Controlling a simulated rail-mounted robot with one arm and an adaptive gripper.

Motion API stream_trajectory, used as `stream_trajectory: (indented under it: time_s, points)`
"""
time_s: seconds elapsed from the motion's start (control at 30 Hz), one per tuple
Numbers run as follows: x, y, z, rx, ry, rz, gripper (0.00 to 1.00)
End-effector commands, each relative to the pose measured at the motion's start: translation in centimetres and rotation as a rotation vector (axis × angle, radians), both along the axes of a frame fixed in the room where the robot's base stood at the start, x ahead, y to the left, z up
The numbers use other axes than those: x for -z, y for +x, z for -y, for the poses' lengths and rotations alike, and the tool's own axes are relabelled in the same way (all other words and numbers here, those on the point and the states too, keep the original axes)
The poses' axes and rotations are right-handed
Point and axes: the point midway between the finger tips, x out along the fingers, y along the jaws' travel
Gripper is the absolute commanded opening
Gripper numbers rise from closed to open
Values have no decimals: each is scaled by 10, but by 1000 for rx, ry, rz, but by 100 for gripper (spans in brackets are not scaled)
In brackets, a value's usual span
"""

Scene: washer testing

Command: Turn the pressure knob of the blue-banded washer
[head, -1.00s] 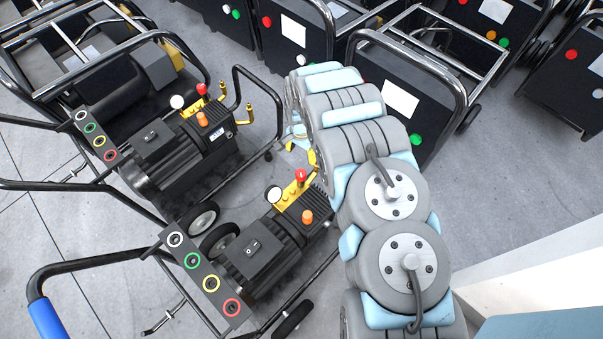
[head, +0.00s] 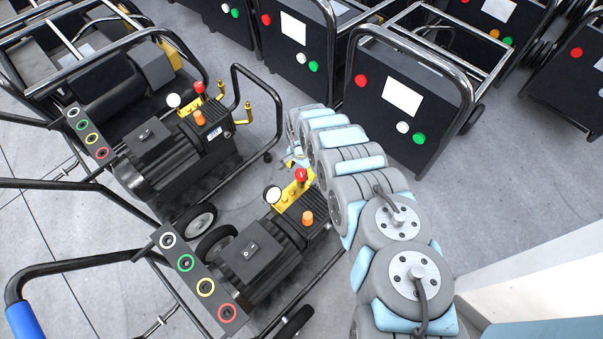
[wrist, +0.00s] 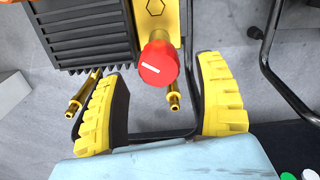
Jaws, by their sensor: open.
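The blue-banded washer (head: 262,262) is the nearest one in the head view, with a blue band (head: 24,320) on its handle at the lower left. Its red pressure knob (head: 301,175) stands on a yellow block at the pump end. In the wrist view the red knob (wrist: 158,63), with a white mark on its face, is at upper centre. My gripper (wrist: 160,88) is open, its yellow-padded fingers left and right of the knob's line, with gaps on both sides. No contact shows. In the head view my arm mostly hides the gripper.
Beside the knob are a round gauge (head: 272,194) and an orange cap (head: 307,217). A similar washer (head: 180,150) stands behind to the left. Black cabinets (head: 405,105) with coloured buttons stand at the back. Brass fittings (wrist: 174,98) and frame tubes lie close to the fingers.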

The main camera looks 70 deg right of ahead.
Motion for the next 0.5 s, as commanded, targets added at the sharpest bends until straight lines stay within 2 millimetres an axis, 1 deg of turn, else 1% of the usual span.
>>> stream_trajectory:
  time_s: [0.03, 0.2, 0.5]
  points:
    - [8, 0, 1, 1, -1, 2, 70]
    - [16, 0, 2, 3, -1, 2, 70]
    - [18, 0, 1, 2, 0, 0, 70]
